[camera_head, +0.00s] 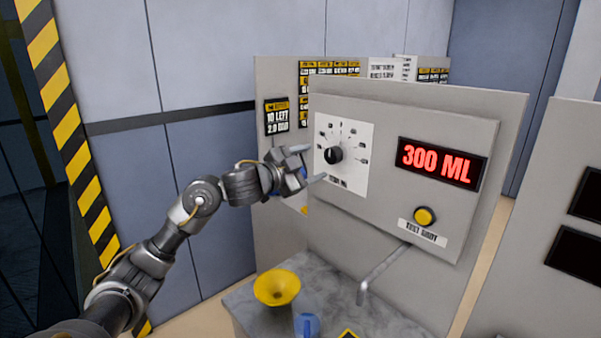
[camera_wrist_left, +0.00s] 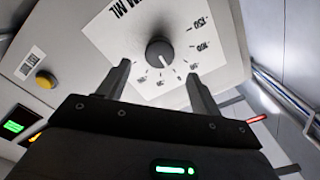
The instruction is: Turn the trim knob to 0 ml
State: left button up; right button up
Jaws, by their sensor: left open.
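The trim knob (camera_head: 334,155) is a round black knob on a white dial plate (camera_head: 356,180) with marks around it, on the grey panel. In the left wrist view the knob (camera_wrist_left: 160,50) lies ahead, between and beyond the fingertips, with a pale pointer line on it; numbers such as 150 and 100 are printed around it. My left gripper (camera_head: 311,163) is open just left of the knob, its fingers pointing at the dial, apart from the knob. It also shows in the left wrist view (camera_wrist_left: 160,75). The red display (camera_head: 436,163) reads 300 ML. My right gripper is not in view.
A yellow button (camera_head: 424,216) labelled test shot sits below the display. A metal spout (camera_head: 384,270) sticks out beneath the panel. On the counter (camera_head: 245,305) stand a yellow funnel (camera_head: 277,288) and a blue-topped container (camera_head: 307,323). Another grey panel (camera_head: 545,220) stands at the right.

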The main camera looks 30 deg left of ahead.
pick_arm(q)
jog(key=v, duration=0.3)
jog(key=shift+s+b, duration=0.3)
jog(key=shift+s, duration=0.1)
